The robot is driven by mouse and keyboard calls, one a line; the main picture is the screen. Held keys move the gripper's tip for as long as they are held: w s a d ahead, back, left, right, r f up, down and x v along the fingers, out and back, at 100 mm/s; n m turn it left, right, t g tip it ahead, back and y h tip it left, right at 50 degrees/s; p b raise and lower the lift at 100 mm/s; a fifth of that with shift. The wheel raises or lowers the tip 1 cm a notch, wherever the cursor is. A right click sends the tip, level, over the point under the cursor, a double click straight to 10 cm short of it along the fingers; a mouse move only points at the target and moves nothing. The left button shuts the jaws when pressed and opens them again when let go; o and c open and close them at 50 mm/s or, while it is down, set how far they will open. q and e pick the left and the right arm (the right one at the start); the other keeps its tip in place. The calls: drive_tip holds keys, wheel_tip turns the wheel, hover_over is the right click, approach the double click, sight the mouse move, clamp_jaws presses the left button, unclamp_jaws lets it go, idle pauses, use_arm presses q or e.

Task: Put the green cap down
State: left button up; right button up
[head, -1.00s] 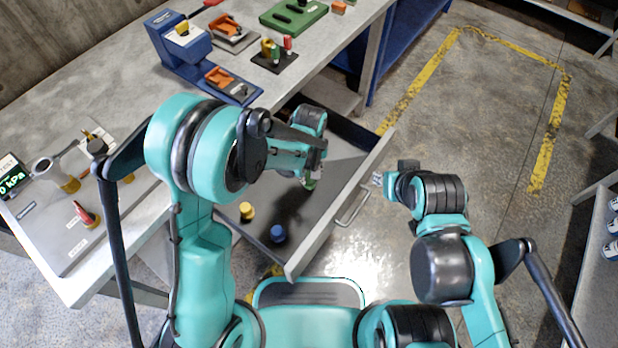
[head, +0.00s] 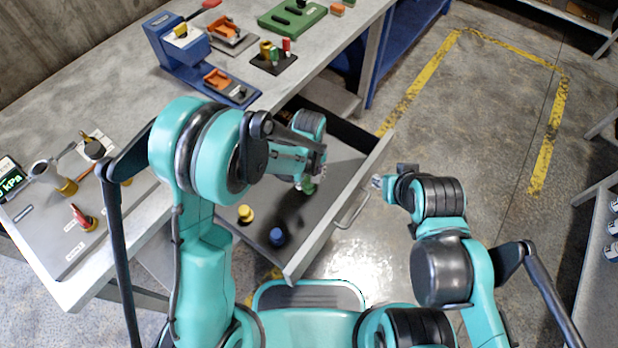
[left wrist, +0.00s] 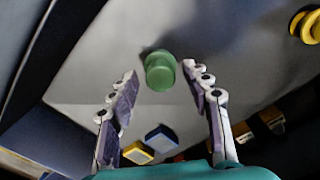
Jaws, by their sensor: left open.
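The green cap (head: 308,188) is at the open drawer (head: 331,225), just below my left gripper (head: 312,178), which partly hides it. In the left wrist view the green cap (left wrist: 160,71) shows as a short round piece between the two spread fingertips of my left gripper (left wrist: 161,73). Gaps show on both sides, so the fingers are open and apart from it. The cap appears to rest on the grey drawer floor. My right gripper (head: 378,182) is outside the drawer, to its right; its fingers are too small to judge.
A yellow cap (head: 245,213) and a blue cap (head: 277,236) stand in the drawer nearer its front left. The drawer's front wall and handle (head: 352,212) lie between my arms. The bench (head: 120,95) above holds a blue fixture (head: 190,60) and several other parts.

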use_arm(q)
wheel_tip(320, 180, up, 12)
drive_tip(key=p, duration=0.4)
drive_tip(key=s+a+r+m+t, duration=0.2)
drive_tip(key=s+a+r, duration=0.4)
drive_tip(key=a, duration=0.3)
drive_tip(key=s+a+r+m+t, duration=0.2)
drive_tip(key=s+a+r+t, duration=0.3)
drive_tip(key=a, duration=0.3)
drive_tip(key=shift+s+a+r+m, duration=0.4)
drive_tip(key=shift+s+r, duration=0.2)
drive_tip(key=shift+r, duration=0.3)
